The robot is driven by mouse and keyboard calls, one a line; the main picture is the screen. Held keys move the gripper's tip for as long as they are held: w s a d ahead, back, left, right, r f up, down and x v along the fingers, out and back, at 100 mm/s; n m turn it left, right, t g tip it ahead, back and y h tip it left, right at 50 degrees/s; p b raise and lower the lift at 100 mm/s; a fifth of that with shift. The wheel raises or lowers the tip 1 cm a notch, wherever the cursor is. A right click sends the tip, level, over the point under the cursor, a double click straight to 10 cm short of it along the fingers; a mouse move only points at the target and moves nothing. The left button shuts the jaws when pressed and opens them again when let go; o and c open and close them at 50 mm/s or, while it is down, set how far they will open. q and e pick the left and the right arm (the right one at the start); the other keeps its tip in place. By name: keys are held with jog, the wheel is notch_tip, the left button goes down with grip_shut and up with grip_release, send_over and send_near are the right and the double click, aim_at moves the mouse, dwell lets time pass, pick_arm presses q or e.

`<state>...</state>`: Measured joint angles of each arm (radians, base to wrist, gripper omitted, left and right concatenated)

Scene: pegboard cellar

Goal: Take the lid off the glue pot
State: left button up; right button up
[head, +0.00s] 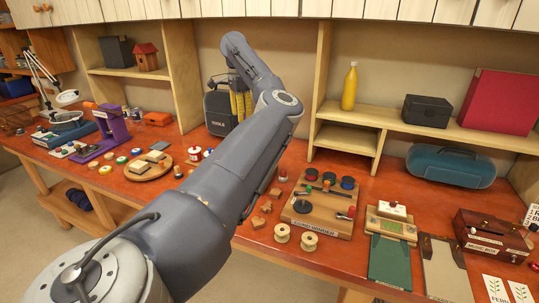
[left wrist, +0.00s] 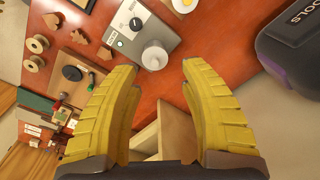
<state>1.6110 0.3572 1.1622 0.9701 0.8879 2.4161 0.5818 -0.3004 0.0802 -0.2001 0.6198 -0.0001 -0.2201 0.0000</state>
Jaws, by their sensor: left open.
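In the left wrist view, a pale grey, rounded pot (left wrist: 154,55) stands at the edge of a grey box (left wrist: 138,30) with a dial; it may be the glue pot. Its lid cannot be told apart from its body. My left gripper (left wrist: 160,68) is open and empty, its yellow fingers spread on either side of the pot in the picture. I cannot tell how far off the pot is. In the head view the left gripper (head: 241,117) is beside the dark tool case (head: 217,112), and my arm hides the bench below it. My right gripper is not in view.
Wooden spools (head: 282,232) and small wooden pieces (head: 258,222) lie near a wooden board (head: 320,219) with discs. The shelf (head: 345,138) rises behind the bench.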

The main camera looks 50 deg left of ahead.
pick_arm(q)
jog(key=shift+t+h, duration=0.4)
jog(key=shift+t, duration=0.1)
jog(key=w+d+f, duration=0.1)
jog(key=f, duration=0.2)
jog(key=w+d+f, duration=0.1)
jog(key=w+f, duration=0.1)
jog(key=f, duration=0.1)
jog(key=w+d+f, duration=0.1)
jog(key=f, duration=0.2)
jog(key=shift+w+d, duration=0.1)
jog(key=shift+w, duration=0.15)
jog(key=shift+w+f, duration=0.2)
jog(key=shift+f, duration=1.5)
jog(key=shift+w+f, duration=0.2)
jog(key=shift+f, duration=1.5)
grip_shut()
